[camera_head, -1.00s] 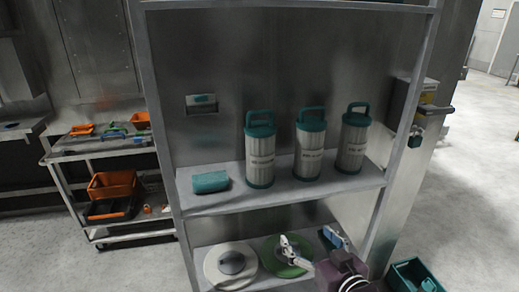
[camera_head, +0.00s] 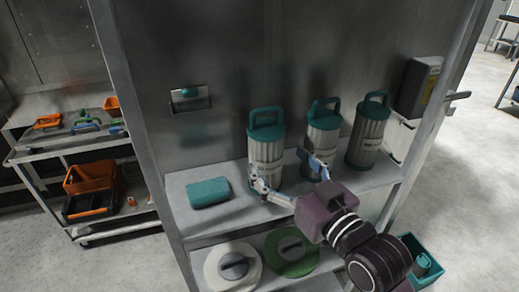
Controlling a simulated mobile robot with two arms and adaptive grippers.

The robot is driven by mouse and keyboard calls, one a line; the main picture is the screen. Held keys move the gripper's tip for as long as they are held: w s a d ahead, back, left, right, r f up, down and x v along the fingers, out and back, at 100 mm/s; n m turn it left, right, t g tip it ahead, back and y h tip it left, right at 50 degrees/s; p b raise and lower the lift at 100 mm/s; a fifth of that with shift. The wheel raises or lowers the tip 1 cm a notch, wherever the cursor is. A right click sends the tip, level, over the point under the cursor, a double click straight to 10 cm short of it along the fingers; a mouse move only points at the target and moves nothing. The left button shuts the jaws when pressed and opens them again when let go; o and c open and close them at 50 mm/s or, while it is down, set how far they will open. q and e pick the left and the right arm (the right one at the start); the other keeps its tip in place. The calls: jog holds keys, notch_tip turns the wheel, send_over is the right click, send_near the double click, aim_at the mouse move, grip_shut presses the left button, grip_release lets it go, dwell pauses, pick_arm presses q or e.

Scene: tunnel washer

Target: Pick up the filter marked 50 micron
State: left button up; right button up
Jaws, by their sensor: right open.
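Three ribbed grey filters with teal caps and loop handles stand upright in a row on the upper shelf: the left filter (camera_head: 266,153), the middle filter (camera_head: 322,137) and the right filter (camera_head: 368,137). Each carries a dark label band, too small for me to read which says 50 micron. My right gripper (camera_head: 281,169) is open and empty, its fingers spread in front of the left and middle filters. One fingertip overlaps the left filter's lower part, the other the middle filter's lower part; I cannot tell whether they touch. My left gripper is out of view.
A teal block (camera_head: 208,192) lies on the upper shelf (camera_head: 230,216) at left. A white disc (camera_head: 217,270) and a green disc (camera_head: 307,262) lie on the lower shelf. Shelf posts flank the bay. A cart (camera_head: 60,146) stands left; a teal bin (camera_head: 432,272) is right.

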jog(key=shift+w+a+r+p, duration=0.15)
jog(key=shift+w+a+p, duration=0.2)
jog(key=shift+w, duration=0.3)
jog(key=x, duration=0.1)
jog(key=p+x, duration=0.1)
jog(key=x, duration=0.2)
jog(key=shift+w+f, duration=0.15)
jog(key=shift+f, duration=0.2)
jog(key=shift+w, duration=0.15)
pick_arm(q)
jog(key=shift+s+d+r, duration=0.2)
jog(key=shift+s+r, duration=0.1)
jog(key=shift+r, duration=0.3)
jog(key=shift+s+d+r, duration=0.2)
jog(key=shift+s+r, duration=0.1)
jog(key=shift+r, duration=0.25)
pick_arm(e)
jog(key=c, duration=0.8)
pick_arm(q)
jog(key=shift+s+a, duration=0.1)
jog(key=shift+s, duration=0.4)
pick_arm(e)
jog(key=c, duration=0.7)
